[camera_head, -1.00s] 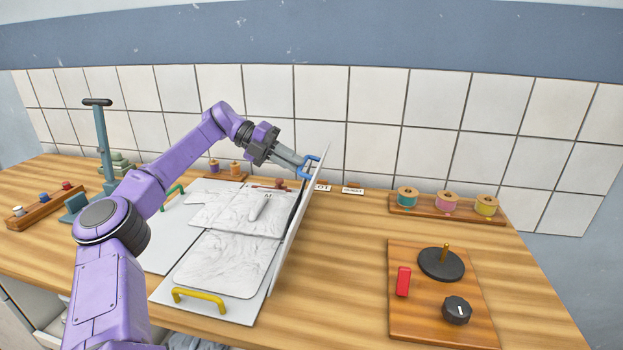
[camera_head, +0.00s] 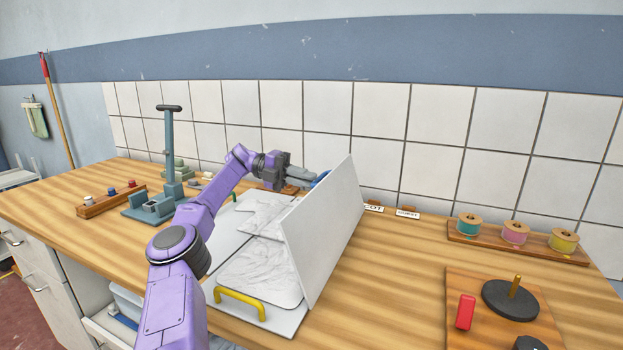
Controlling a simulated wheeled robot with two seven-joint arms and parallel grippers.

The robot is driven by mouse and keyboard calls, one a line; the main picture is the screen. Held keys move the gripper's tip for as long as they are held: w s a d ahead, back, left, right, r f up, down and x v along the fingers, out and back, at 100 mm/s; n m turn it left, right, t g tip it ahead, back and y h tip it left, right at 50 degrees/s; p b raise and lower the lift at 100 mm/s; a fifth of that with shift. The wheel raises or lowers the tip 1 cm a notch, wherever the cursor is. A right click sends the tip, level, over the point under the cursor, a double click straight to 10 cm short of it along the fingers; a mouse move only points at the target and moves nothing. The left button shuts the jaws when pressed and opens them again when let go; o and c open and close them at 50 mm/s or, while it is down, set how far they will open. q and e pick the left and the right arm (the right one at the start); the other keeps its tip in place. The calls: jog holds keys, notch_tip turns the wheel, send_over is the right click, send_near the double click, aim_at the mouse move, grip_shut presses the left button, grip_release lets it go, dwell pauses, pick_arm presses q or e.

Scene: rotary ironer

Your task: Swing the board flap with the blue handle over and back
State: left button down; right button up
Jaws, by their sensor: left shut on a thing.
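The white board flap (camera_head: 326,228) stands tilted up over the base board, leaning to the left at its top. Its blue handle (camera_head: 322,178) shows only as a small piece behind the flap's upper left edge. My left gripper (camera_head: 314,181) is shut on the blue handle, its fingertips partly hidden by the flap. A marbled grey-white sheet (camera_head: 262,274) lies on the board below the flap. A yellow handle (camera_head: 240,303) is at the board's front edge, and a green handle (camera_head: 235,197) is at its far left. My right gripper is out of view.
A spool rack (camera_head: 490,239) stands at the back right. A wooden panel with a red switch (camera_head: 466,312) and a black disc (camera_head: 510,300) is at the right front. A blue-grey press (camera_head: 170,150) stands left. The wood right of the flap is clear.

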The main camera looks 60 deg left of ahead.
pick_arm(q)
jog(key=shift+w+f, duration=0.1)
jog(key=shift+f, duration=0.65)
jog(key=c, duration=1.2)
grip_release()
jog(key=shift+o, duration=0.2)
jog(key=shift+r, duration=0.15)
jog(key=shift+w, duration=0.1)
jog(key=shift+r, duration=0.1)
